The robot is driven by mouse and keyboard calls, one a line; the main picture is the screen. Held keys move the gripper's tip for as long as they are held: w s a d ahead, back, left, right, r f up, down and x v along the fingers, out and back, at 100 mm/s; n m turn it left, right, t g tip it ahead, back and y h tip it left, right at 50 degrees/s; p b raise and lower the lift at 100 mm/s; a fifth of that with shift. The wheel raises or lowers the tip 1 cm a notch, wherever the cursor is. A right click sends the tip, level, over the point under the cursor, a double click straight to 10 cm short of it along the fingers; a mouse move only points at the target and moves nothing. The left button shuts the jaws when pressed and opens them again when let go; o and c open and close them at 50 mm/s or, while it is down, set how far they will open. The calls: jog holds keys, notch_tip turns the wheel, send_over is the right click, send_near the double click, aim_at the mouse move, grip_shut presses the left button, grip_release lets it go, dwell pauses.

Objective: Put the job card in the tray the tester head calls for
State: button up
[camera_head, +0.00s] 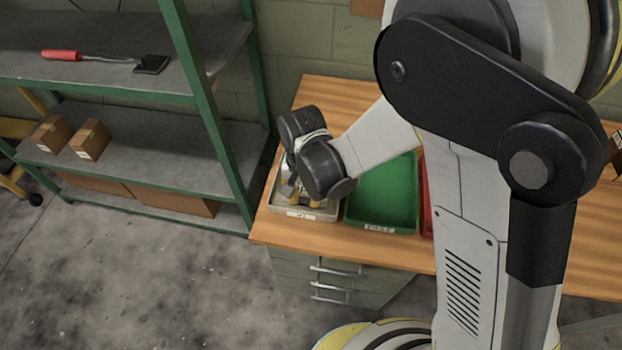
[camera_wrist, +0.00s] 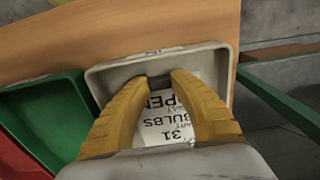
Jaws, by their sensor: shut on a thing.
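The white job card (camera_wrist: 165,122) shows between my yellow fingers in the wrist view, with black print including "BULBS" and "31". My gripper (camera_wrist: 160,80) is shut on it, over the pale grey tray (camera_wrist: 222,75). The fingers hide parts of the card, and I cannot tell whether it touches the tray floor. In the head view my gripper (camera_head: 300,193) points down into the grey tray (camera_head: 302,213), which has a small front label. The green tray (camera_head: 380,195) to its right is labelled "PASS". A red tray (camera_head: 427,200) is mostly hidden by my arm. I see no tester head reading.
The trays stand on a wooden bench (camera_head: 272,226) above grey drawers (camera_head: 335,280). A green-framed shelf (camera_head: 160,155) stands close on the left, with small boxes (camera_head: 90,140) and a red-handled tool (camera_head: 105,60). The floor in front is clear.

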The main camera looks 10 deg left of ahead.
jog(key=shift+r, duration=0.15)
jog(key=shift+c, duration=0.6)
jog(key=shift+r+p, duration=2.75)
jog(key=shift+r, duration=1.1)
